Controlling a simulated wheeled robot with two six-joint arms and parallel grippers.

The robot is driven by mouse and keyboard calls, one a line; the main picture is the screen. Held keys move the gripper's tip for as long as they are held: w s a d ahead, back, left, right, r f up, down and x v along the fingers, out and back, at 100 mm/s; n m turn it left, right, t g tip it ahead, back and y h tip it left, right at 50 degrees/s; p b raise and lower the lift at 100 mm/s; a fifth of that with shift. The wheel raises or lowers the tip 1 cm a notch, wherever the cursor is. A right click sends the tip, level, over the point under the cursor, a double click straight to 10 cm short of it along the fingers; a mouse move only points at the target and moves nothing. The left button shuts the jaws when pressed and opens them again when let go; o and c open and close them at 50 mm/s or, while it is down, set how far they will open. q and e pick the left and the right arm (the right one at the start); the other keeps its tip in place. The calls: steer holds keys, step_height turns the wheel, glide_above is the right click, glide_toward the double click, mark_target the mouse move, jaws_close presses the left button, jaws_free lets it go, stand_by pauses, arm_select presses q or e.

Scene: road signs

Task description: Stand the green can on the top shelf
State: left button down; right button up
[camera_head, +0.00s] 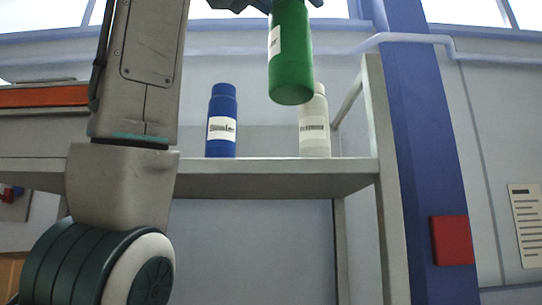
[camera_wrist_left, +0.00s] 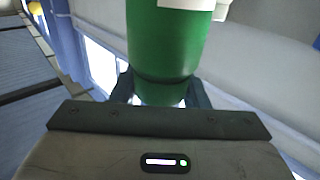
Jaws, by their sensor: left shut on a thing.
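The green can (camera_head: 290,60) has a white label and hangs in front of and above the shelf in the head view, slightly tilted. My left gripper (camera_head: 268,3) is shut on its upper part, mostly cut off by the top edge. In the left wrist view the green can (camera_wrist_left: 168,45) sits between the fingers of my left gripper (camera_wrist_left: 160,90). The top shelf (camera_head: 270,180) is a grey board. A blue can (camera_head: 222,118) and a white can (camera_head: 315,125) stand upright on it, with a gap between them. The green can partly covers the white can's top. My right gripper is not in view.
A grey shelf post (camera_head: 385,180) stands at the shelf's right end, beside a blue pillar (camera_head: 425,150) with a red box (camera_head: 452,240). An orange bar (camera_head: 44,96) is at the left. My left arm hides part of the shelf's left side.

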arm_select(q)
steer(key=shift+r, duration=0.15)
steer(key=w+a+p, duration=0.2)
steer(key=w+p, duration=0.7)
steer(key=w, duration=0.5)
steer(key=f, duration=0.5)
steer(key=shift+d, duration=0.25)
steer(key=c, duration=1)
jaws_free()
steer(key=shift+w+p, duration=0.1)
steer(key=shift+p, duration=0.25)
steer(key=shift+o, duration=0.9)
steer(key=shift+w, duration=0.1)
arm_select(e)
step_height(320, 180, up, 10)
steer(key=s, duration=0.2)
